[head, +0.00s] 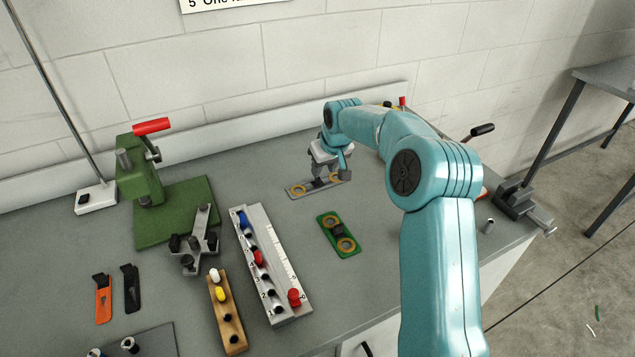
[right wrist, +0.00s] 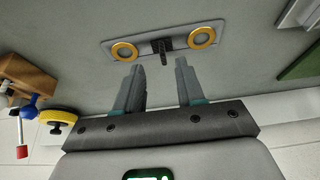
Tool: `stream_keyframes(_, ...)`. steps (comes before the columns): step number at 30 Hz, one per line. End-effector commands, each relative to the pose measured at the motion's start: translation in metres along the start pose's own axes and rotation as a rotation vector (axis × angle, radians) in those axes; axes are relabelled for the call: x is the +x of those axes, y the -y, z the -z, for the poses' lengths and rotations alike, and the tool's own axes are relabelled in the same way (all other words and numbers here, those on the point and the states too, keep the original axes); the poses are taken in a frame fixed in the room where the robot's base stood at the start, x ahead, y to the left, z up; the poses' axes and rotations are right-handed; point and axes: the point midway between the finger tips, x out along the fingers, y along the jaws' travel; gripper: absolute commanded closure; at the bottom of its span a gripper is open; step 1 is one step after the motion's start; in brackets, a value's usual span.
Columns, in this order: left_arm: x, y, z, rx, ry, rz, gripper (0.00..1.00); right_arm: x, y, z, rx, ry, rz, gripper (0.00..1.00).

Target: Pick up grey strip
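The grey strip (head: 308,187) lies flat on the bench near the back, with a gold ring towards each end and a black upright grip in the middle. It also shows at the top of the right wrist view (right wrist: 142,47). My right gripper (head: 324,172) is over the strip in the head view and hides part of it. In the right wrist view its two fingers (right wrist: 159,70) are apart and empty, pointing towards the strip on either side of the black grip. I cannot tell any contact with it. My left gripper is in no view.
A similar green strip (head: 326,222) lies in front. A grey numbered rack (head: 277,250) and a wooden peg block (head: 233,322) stand to the left. A green press (head: 142,170) with a red handle stands at the back left. The wall runs behind the bench.

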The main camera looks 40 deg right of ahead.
Motion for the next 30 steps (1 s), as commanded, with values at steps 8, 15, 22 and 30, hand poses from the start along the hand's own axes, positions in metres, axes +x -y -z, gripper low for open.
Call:
stream_keyframes(8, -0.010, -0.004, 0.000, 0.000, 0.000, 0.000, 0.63, 0.037, 0.004, 0.006, 0.001, 0.003, 0.001, 0.62)
stream_keyframes(15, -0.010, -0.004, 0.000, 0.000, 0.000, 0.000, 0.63, 0.056, 0.003, 0.007, 0.000, 0.000, 0.000, 0.62)
stream_keyframes(22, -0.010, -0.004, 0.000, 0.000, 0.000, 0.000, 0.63, 0.055, 0.003, 0.007, 0.000, 0.000, 0.000, 0.88)
stream_keyframes(30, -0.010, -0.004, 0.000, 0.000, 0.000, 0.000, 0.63, 0.055, 0.003, 0.007, 0.000, 0.000, 0.000, 1.00)
